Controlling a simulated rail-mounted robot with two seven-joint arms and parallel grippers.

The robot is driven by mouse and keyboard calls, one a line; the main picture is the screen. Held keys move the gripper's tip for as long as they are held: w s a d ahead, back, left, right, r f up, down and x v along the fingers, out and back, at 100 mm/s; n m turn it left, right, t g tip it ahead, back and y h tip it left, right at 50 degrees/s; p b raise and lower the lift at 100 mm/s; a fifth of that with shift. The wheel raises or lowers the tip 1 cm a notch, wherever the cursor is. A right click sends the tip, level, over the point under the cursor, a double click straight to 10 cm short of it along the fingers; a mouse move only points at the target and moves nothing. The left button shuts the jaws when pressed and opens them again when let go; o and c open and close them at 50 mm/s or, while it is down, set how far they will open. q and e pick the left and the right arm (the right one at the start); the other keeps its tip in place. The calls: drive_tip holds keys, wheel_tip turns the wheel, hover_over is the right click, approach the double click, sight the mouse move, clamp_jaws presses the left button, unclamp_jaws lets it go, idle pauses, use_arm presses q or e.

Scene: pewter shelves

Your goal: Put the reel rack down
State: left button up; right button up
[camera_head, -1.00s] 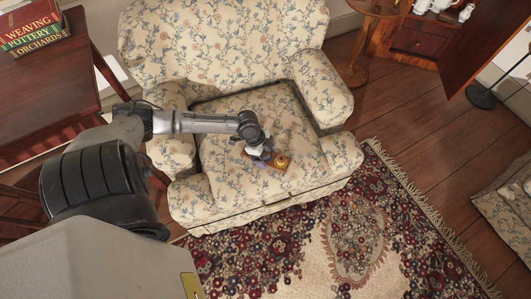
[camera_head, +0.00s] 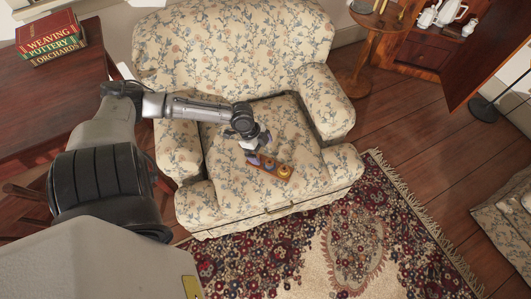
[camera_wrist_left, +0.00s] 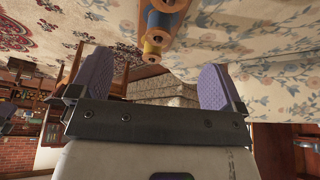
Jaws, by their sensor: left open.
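The reel rack (camera_head: 283,178) is a small wooden strip carrying several round reels, gold and purple among them. It appears to rest on the seat cushion of the floral armchair (camera_head: 230,60), near the front edge. My left gripper (camera_head: 257,152) is just behind the rack's left end. In the left wrist view, the gripper's purple fingers (camera_wrist_left: 155,85) are spread wide with nothing between them. The rack (camera_wrist_left: 178,6) shows beyond the fingertips there, with blue and yellow reels, apart from both fingers and cut off by the top edge. My right gripper is out of view.
A dark wooden table (camera_head: 50,85) with stacked books (camera_head: 52,38) stands left of the armchair. A round side table (camera_head: 375,22) and an open cabinet (camera_head: 425,52) are at the back right. A patterned rug (camera_head: 330,240) lies in front.

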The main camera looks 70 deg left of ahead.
use_arm(q)
drive_tip(key=shift+p+v, duration=0.35)
drive_tip(key=shift+v, duration=0.75)
drive_tip(key=shift+s+d+r, duration=0.1)
drive_tip(key=shift+s+r, duration=0.05)
drive_tip(key=s+d+f+n, duration=0.1)
drive_tip(key=s+d+f, duration=0.15)
drive_tip(key=d, duration=0.45)
drive_tip(key=s+d+f, duration=0.1)
drive_tip(key=s+d, duration=0.3)
drive_tip(key=d, duration=0.4)
drive_tip(key=s+d+r+n+y, duration=0.3)
drive_tip(key=s+d+r+n, duration=0.1)
drive_tip(key=d+r+n, duration=0.2)
drive_tip(key=shift+d+r+n+t, duration=0.4)
drive_tip(key=shift+d+n, duration=0.1)
drive_tip(key=shift+d, duration=0.3)
drive_tip(key=shift+s, duration=0.1)
